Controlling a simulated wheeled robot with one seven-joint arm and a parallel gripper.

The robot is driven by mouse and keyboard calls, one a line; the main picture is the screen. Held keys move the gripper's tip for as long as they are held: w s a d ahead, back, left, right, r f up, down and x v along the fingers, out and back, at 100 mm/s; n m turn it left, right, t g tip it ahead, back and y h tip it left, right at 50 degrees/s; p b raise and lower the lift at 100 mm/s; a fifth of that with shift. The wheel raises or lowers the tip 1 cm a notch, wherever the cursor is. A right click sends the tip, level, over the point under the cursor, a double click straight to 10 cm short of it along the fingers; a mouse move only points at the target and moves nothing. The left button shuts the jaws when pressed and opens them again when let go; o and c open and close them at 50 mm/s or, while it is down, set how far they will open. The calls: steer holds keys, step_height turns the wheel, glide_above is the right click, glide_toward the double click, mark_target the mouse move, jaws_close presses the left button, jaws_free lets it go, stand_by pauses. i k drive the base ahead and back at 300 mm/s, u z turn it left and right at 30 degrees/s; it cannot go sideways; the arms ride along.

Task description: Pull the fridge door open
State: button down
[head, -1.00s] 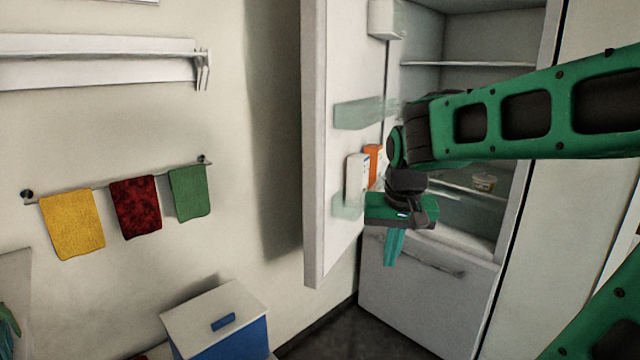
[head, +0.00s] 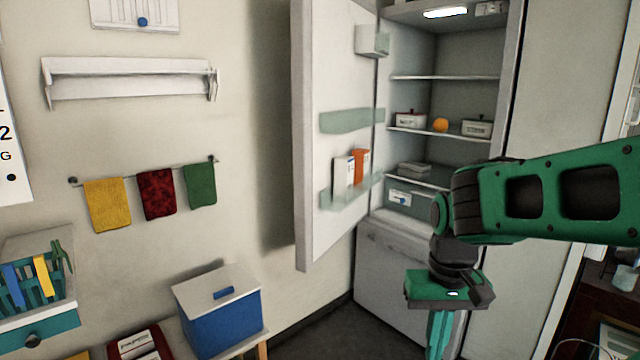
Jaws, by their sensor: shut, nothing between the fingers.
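The fridge door (head: 335,95) stands wide open, swung to the left near the wall, with its inner side and clear shelves facing the fridge. The fridge interior (head: 455,95) is exposed, with shelves and a lit lamp at the top. My gripper (head: 438,340) points down in front of the closed lower drawer front (head: 392,275), to the right of the door and apart from it. Its green fingers are shut and empty. My forearm hides part of the fridge's lower right side.
Cartons (head: 345,172) stand on a door shelf. An orange fruit (head: 440,125) and containers sit on the fridge shelves. A blue box with a white lid (head: 222,325) stands at the lower left. Towels (head: 157,194) hang on the wall. Dark floor shows between box and fridge.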

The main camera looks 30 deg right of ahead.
mark_target(336, 45)
steer(key=u, duration=0.25)
steer(key=i, duration=1.1)
steer(key=z, duration=0.45)
